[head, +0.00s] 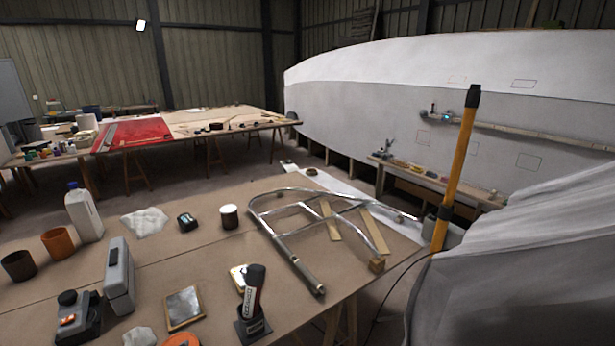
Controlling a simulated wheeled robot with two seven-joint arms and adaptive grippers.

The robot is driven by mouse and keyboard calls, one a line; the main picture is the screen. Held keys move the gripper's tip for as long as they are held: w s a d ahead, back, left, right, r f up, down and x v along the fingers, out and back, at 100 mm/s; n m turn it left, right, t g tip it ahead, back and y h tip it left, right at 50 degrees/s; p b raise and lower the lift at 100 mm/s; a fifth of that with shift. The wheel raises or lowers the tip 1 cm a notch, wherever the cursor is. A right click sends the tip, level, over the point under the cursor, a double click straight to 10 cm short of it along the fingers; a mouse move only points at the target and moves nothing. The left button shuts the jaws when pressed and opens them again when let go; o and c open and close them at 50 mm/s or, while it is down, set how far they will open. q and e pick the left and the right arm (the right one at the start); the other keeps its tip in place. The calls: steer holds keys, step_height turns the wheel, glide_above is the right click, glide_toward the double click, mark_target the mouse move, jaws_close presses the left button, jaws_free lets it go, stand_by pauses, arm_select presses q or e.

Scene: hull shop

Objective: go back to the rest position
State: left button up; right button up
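Neither of my grippers shows in the head view, and no part of my arms can be made out. The near workbench (195,258) spreads across the lower left of the view. A bent metal tube frame (290,232) lies on its right part, over light wooden strips (374,232). A dark tube with a white label (251,295) stands in a dark square holder (252,328) near the front edge.
A white jug (84,215), brown cups (58,243), a grey case (119,277) and a white-topped can (229,216) stand on the bench. A yellow pole (455,175) rises beside its right edge. The boat hull (400,110) fills the back right.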

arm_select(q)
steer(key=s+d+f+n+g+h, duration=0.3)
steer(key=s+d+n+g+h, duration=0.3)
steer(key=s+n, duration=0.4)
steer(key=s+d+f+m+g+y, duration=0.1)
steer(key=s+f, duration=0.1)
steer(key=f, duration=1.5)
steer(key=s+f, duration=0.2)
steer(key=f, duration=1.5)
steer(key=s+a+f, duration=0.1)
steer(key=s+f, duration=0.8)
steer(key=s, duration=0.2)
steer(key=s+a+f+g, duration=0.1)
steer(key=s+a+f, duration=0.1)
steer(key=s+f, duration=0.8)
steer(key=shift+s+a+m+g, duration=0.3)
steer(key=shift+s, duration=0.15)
